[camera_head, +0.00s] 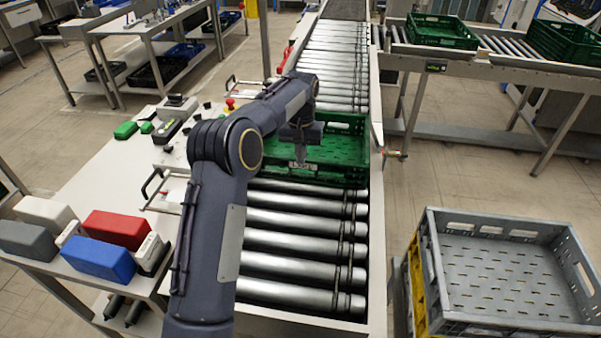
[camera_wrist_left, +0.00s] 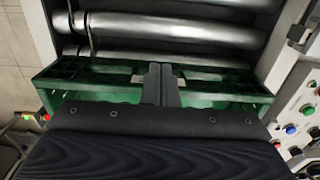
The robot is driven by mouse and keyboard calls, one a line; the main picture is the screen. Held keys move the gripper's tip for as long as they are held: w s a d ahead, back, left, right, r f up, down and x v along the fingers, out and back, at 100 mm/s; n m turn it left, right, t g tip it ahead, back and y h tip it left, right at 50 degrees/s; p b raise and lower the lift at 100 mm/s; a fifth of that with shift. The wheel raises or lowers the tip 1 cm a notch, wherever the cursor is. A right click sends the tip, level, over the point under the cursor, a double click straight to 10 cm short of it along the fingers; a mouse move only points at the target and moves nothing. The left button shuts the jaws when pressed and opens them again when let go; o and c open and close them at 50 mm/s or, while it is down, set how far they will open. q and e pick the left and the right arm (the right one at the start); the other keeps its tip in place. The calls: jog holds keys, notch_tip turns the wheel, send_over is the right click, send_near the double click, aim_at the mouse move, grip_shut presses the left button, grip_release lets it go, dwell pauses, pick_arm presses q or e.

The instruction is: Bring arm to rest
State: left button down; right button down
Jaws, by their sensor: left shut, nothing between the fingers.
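My left arm reaches in from the lower left over the roller conveyor in the head view. Its gripper (camera_head: 300,158) is over the near part of a green crate (camera_head: 345,165) on the rollers. In the left wrist view the two fingers (camera_wrist_left: 161,75) are together with nothing between them. The crate's green rim (camera_wrist_left: 225,98) lies beneath and beside them; I cannot tell whether they touch it. The gripper body hides much of the crate in the wrist view. My right gripper is in neither view.
Metal rollers (camera_head: 300,245) run along the conveyor. Left of it, a white table holds red (camera_head: 115,229) and blue (camera_head: 98,258) boxes and small devices. Grey crates (camera_head: 500,270) on a yellow one stand at the lower right. More green crates (camera_head: 441,32) sit on another conveyor at the back right.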

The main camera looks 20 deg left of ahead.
pick_arm(q)
jog(key=s+r+t+h, duration=0.1)
jog(key=s+r, duration=0.5)
jog(key=s, duration=0.3)
jog(key=s+r+t+h, duration=0.1)
jog(key=s+r+t, duration=0.1)
jog(key=s+r, duration=0.6)
jog(key=s+d+f+t, duration=0.1)
jog(key=s+d+f, duration=0.1)
jog(key=s, duration=0.5)
jog(key=s+d+f+h, duration=0.1)
jog(key=s+d+f, duration=0.2)
jog(key=s, duration=0.5)
jog(key=s+d+f+m+t, duration=0.1)
jog(key=s+d+f, duration=0.2)
jog(key=s, duration=0.5)
jog(key=shift+f+t+h+b, duration=0.3)
jog(key=shift+f+h+b, duration=0.1)
jog(key=shift+f, duration=0.25)
jog(key=shift+s, duration=0.1)
